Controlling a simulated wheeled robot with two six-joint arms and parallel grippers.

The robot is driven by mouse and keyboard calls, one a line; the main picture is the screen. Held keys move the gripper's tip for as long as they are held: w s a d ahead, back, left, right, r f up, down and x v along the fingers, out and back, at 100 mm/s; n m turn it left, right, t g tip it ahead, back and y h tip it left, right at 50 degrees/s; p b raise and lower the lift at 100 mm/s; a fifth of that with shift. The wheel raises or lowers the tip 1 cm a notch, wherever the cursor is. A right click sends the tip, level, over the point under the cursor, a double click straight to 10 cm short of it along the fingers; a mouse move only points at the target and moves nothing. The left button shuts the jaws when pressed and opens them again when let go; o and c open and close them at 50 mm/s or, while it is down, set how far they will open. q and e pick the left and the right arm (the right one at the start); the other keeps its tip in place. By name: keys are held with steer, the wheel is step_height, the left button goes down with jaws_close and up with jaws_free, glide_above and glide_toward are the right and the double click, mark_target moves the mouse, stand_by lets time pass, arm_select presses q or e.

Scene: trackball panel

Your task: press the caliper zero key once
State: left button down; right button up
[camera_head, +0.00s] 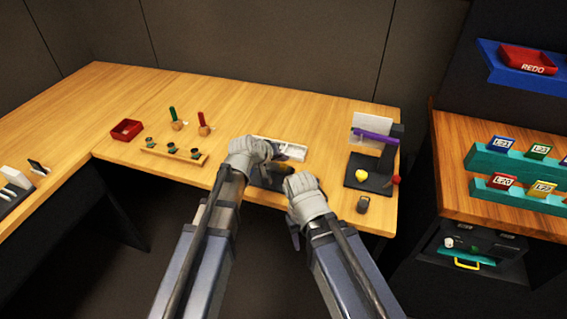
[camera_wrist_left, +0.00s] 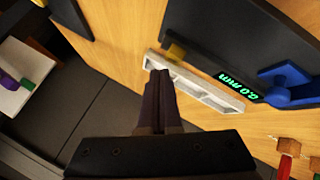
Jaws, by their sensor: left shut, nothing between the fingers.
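A dark panel (camera_wrist_left: 225,38) carries a green display (camera_wrist_left: 238,84) that seems to read 0.0 mm, and a small yellow key (camera_wrist_left: 176,52). In the head view the dark panel (camera_head: 268,180) is partly hidden between my arms. My left gripper (camera_wrist_left: 160,74) is shut and empty, its tips close to the yellow key and over the end of a white tray; I cannot tell whether they touch. It shows in the head view (camera_head: 268,150) above the back of the panel. My right gripper (camera_head: 301,184) is near the panel's right side; its fingers are not clear.
The white compartmented tray (camera_head: 290,150) lies behind the panel. A blue part (camera_wrist_left: 286,84) sits beside the display. A black stand (camera_head: 372,174) with a purple bar is to the right. Red and green handles and a wooden rack (camera_head: 172,156) are to the left.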

mark_target(282, 171)
arm_select(q)
step_height(282, 171, up, 5)
steer(key=p, duration=0.5)
stand_by(0.4)
stand_by(0.5)
steer(key=s+a+f+m+g+y, duration=0.1)
steer(key=s+a+m+g+y, duration=0.1)
steer(key=s, duration=0.6)
steer(key=s+a+f+m+g+y+p, duration=0.1)
steer(key=s+f+g+y, duration=0.1)
steer(key=s, duration=0.7)
steer(key=s+a+f+m+g+y, duration=0.2)
steer(key=s+g, duration=0.1)
steer(key=s, duration=0.5)
steer(key=shift+s+a+f+m+g+y, duration=0.15)
steer(key=shift+s+a+m+g+y, duration=0.15)
steer(key=shift+s+g+y, duration=0.1)
